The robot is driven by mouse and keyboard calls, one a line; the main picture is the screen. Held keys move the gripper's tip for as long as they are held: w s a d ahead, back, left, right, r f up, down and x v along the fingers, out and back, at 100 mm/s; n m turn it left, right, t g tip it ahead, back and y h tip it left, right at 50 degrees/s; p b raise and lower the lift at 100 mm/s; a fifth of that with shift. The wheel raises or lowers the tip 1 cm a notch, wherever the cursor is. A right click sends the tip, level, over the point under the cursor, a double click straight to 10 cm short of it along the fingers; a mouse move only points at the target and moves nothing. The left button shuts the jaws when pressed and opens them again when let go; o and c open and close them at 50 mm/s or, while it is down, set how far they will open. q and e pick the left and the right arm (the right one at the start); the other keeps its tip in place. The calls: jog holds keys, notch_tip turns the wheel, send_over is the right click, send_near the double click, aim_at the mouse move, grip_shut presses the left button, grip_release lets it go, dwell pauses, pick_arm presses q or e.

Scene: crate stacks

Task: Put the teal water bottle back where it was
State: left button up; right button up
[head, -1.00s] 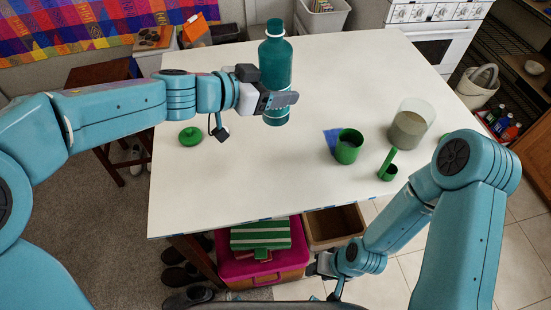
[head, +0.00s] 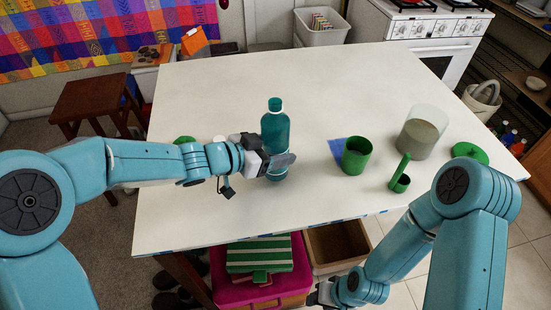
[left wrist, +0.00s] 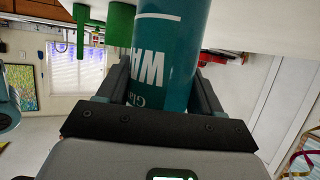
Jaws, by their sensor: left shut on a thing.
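The teal water bottle (head: 275,132) is upright over the left-middle part of the white table (head: 330,85). My left gripper (head: 277,163) is shut on its lower part. The bottle also fills the middle of the left wrist view (left wrist: 172,55), between the two fingers, with white lettering on it. I cannot tell whether its base touches the table. My right gripper (head: 322,293) is low at the bottom edge, in front of the table, and its fingers are not clear.
A green cup (head: 356,156), a small green scoop (head: 400,181), a clear container (head: 421,133) and a green lid (head: 470,152) stand to the right. Another green lid (head: 184,139) is partly behind my left arm. The table's back half is clear.

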pick_arm(q)
notch_tip(320, 180, down, 2)
jog(key=shift+w+f, duration=0.1)
jog(key=shift+w, duration=0.05)
jog(key=shift+f, duration=0.1)
jog(key=o, duration=1.4)
jog(key=shift+f, duration=0.1)
jog(key=shift+c, duration=0.2)
